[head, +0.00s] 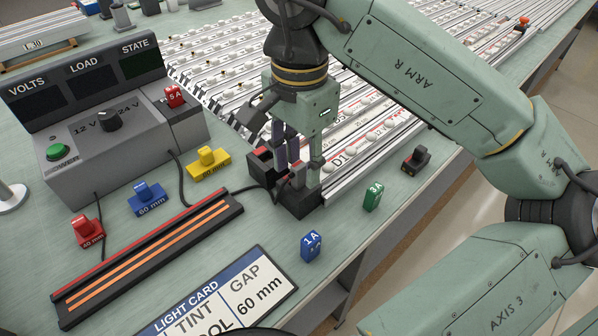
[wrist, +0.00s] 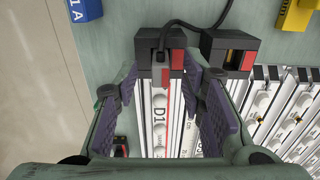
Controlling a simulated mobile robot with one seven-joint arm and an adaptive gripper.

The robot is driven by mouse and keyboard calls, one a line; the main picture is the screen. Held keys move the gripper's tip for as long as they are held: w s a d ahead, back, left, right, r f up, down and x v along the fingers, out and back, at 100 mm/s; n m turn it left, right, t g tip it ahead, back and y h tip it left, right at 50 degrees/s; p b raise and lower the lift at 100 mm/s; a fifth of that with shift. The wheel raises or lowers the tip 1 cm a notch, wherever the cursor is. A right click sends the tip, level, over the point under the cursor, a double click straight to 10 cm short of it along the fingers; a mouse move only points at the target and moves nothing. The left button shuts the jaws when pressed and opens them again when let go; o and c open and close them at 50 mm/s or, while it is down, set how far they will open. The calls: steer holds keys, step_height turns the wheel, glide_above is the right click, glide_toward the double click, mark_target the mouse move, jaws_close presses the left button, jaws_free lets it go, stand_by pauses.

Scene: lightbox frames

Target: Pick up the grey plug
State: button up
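The grey plug (wrist: 161,60) sits at the black end block (wrist: 146,42) of the rail marked D1, with a dark cable running from it. In the head view the plug (head: 298,178) is small and partly hidden by my fingers. My gripper (wrist: 162,68) is open, its purple-padded fingers on either side of the plug, with a visible gap at each side. In the head view my gripper (head: 299,164) points down over the rail's end. I cannot tell how far the fingertips are above the block.
A second black block (wrist: 229,50) stands right beside it in the wrist view. Blue 1A (head: 311,245) and green 3A (head: 373,196) fuses, and a black-and-red piece (head: 416,160), stand nearby.

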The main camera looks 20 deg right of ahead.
steer(key=shift+f, duration=1)
jaws_close()
